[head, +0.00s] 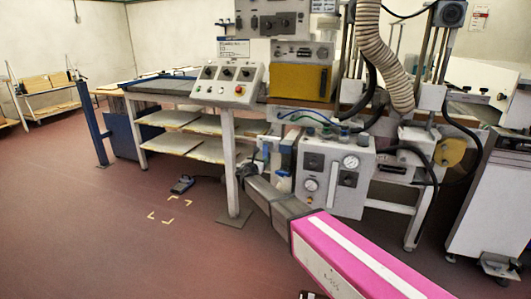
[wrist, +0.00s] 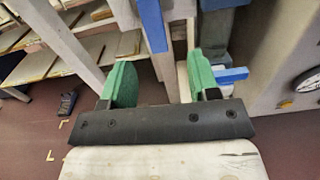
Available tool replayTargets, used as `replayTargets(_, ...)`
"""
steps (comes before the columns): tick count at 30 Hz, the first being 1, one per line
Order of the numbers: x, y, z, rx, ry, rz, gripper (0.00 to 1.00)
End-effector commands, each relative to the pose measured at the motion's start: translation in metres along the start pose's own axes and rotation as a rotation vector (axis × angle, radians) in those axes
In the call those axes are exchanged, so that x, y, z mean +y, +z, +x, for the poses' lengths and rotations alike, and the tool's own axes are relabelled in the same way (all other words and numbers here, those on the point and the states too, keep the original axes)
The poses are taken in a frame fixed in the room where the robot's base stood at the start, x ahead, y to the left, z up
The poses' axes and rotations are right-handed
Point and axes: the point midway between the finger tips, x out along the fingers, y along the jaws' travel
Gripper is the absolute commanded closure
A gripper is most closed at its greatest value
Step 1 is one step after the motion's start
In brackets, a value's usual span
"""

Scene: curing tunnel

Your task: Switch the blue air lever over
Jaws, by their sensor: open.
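My gripper (wrist: 160,78) shows in the wrist view with its two green finger pads well apart and nothing clearly held between them. A short blue lever (wrist: 232,75) lies just right of the right finger, outside the gap; whether it touches that finger I cannot tell. In the head view my gripper (head: 247,170) is small at the end of the pink and grey arm, beside the grey air panel (head: 325,180). The lever is too small or hidden to make out clearly there.
A white table leg (head: 230,165) stands close left of my gripper. A blue upright strip (wrist: 152,25) is ahead in the wrist view. The panel carries a gauge (head: 351,162). A dark foot pedal (head: 182,184) lies on the floor, and open floor spreads to the left.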

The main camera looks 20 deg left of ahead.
Motion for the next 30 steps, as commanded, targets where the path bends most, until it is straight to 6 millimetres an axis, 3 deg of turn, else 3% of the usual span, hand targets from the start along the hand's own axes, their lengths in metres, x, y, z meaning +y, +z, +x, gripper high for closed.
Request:
replayTargets(2, 0.009, 0.002, -0.001, -0.010, 0.013, -0.020, 0.45)
replayTargets(8, 0.009, 0.002, 0.011, -0.012, 0.013, -0.023, 0.45)
replayTargets(24, 0.010, 0.002, 0.096, -0.011, 0.012, -0.021, 0.45)
replayTargets(30, 0.009, 0.003, 0.107, -0.011, 0.012, -0.021, 0.45)
